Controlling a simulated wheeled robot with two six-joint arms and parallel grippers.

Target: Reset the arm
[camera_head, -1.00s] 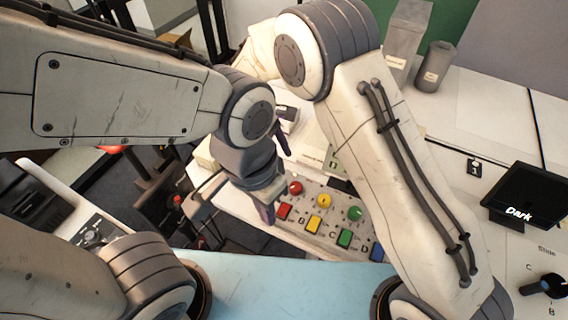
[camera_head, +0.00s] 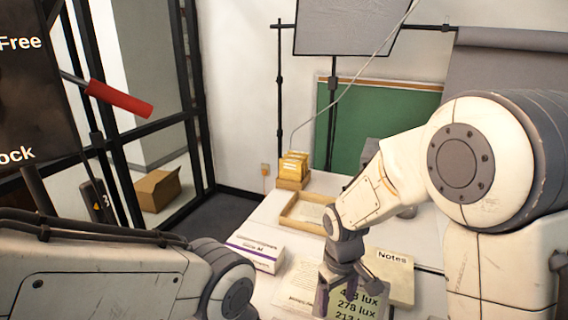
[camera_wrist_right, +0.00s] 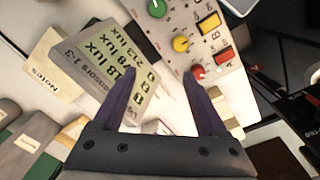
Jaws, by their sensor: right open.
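My right arm comes in from the right in the head view. Its gripper (camera_head: 347,290) hangs above the table, in front of a grey display with lux readings (camera_head: 352,306). In the right wrist view the gripper (camera_wrist_right: 160,85) has two dark fingers spread wide, with nothing between them. The lux display (camera_wrist_right: 112,72) lies beyond the left finger there, and a button panel (camera_wrist_right: 195,35) lies beyond the right finger. My left arm shows only as a link and joint at the lower left of the head view. Its gripper is out of view.
A Notes box (camera_head: 392,278) stands right of the right gripper. A white box with a purple edge (camera_head: 256,252) lies to its left. A wooden tray (camera_head: 290,218) and yellow packets (camera_head: 293,168) stand further back. A cardboard box (camera_head: 158,190) is on the floor.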

